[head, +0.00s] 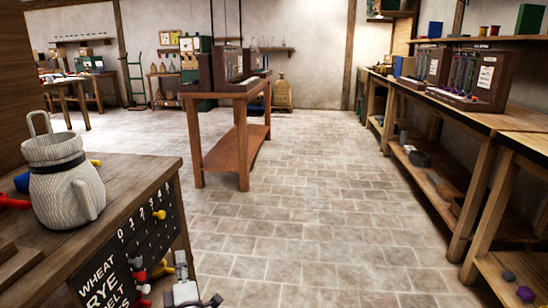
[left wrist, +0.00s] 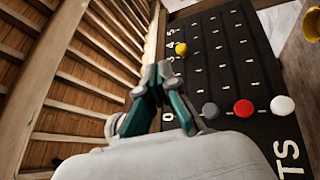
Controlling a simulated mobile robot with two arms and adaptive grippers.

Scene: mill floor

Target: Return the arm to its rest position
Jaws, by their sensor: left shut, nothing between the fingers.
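My left gripper (head: 181,262) shows low in the head view, in front of the right end of a black peg board. In the left wrist view its fingers (left wrist: 165,72) are closed together with nothing between them. The black board (left wrist: 228,65) lies right beside the fingers there; I cannot tell whether they touch it. My right gripper is in neither view.
The board (head: 125,242) hangs on the front of a wooden bench (head: 135,172) and carries coloured pegs. A grey-white jug (head: 68,190) stands on the bench. A wooden stand (head: 232,150) is ahead, and workbenches line the right. The stone floor (head: 310,220) between is clear.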

